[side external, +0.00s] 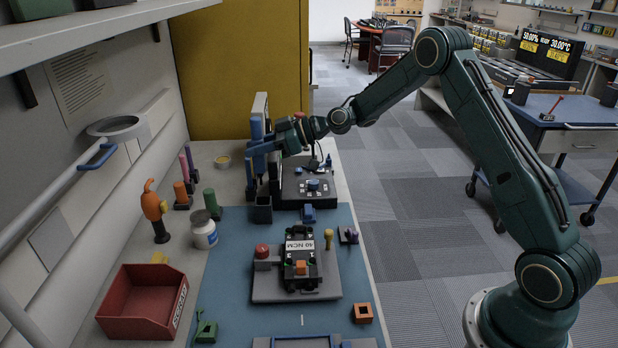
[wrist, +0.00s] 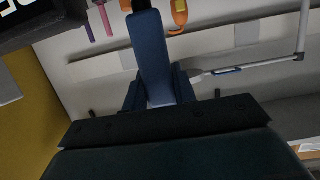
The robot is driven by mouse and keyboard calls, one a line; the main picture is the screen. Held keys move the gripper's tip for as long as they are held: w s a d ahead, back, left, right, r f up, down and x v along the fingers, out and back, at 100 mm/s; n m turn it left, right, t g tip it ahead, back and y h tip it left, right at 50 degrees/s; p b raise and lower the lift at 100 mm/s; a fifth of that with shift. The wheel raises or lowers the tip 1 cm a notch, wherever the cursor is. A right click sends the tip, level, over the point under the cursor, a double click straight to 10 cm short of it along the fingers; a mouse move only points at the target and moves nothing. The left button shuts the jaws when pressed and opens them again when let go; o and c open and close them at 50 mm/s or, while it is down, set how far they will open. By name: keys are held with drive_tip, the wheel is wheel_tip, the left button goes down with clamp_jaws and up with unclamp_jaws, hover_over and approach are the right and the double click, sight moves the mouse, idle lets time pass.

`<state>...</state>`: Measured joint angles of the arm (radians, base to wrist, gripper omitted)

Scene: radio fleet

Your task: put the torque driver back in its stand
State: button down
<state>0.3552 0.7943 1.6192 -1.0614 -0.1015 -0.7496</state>
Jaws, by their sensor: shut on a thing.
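Orange (side external: 181,194) and green (side external: 211,203) handled tools, an orange tool (side external: 153,206) and a white jar (side external: 204,230) stand at left. A black device (side external: 300,260) sits in a grey fixture (side external: 270,290). A red bin (side external: 145,303) is front left. Blue mat (side external: 225,280) is partly clear.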

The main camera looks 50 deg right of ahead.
sight(261, 184)
wheel_tip(261, 184, down, 7)
drive_tip(key=shift+r, duration=0.2)
drive_tip(key=shift+f, duration=2.1)
drive_tip(key=shift+f, duration=0.2)
drive_tip(key=c, duration=1.4)
unclamp_jaws()
drive_tip(key=shift+r, duration=0.2)
drive_tip(key=v, duration=1.2)
drive_tip(key=shift+r, duration=0.1)
